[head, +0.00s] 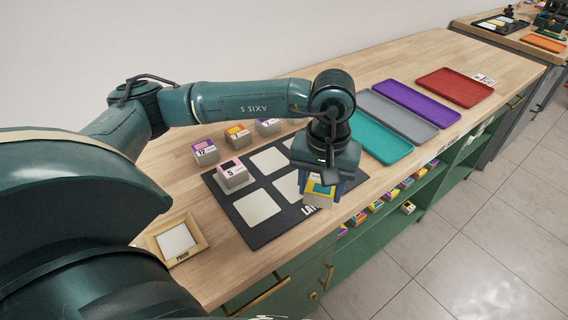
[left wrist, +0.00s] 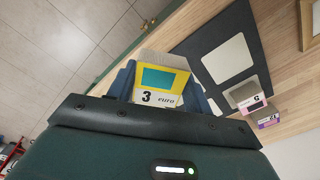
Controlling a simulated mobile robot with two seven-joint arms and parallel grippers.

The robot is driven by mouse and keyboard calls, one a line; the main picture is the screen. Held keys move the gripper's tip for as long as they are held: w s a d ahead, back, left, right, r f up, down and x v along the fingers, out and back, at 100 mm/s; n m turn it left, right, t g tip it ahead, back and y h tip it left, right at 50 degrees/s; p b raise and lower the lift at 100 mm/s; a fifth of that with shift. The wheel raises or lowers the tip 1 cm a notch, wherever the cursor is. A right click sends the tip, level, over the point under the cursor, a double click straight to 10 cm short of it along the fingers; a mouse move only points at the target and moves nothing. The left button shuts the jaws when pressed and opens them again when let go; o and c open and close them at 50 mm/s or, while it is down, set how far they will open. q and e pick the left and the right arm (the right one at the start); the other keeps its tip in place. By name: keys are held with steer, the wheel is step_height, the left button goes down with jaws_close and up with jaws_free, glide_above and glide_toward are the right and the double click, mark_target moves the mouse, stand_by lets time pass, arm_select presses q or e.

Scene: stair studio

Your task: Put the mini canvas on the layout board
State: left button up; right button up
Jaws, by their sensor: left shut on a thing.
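My left gripper (head: 326,188) is shut on a mini canvas (head: 319,194), a small block with a yellow and teal face. In the left wrist view the canvas (left wrist: 160,78) shows a "3" and "euro" label between the fingers. The gripper holds it over the front right part of the black layout board (head: 237,205); I cannot tell the exact height. The arm and gripper hide the board's right side. My right gripper is not in view.
Several canvases, such as one marked 12 (head: 205,152), stand behind the board. A wooden frame (head: 176,240) lies at the left. Teal (head: 383,137), grey, purple and red (head: 454,87) trays lie to the right. Shelves below the front edge hold more canvases.

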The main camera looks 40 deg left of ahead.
arm_select(q)
steer(key=w+a+n, duration=0.4)
steer(key=a+n, duration=0.1)
steer(key=n, duration=0.5)
step_height(320, 180, up, 3)
steer(key=m, duration=3.6)
glide_above(269, 159)
steer(key=shift+n, duration=0.3)
step_height(269, 159, down, 9)
steer(key=shift+r, duration=0.15)
steer(key=shift+f, duration=0.35)
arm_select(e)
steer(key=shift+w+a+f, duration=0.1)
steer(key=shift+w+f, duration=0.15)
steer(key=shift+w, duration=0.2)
arm_select(q)
steer(key=shift+b, duration=0.3)
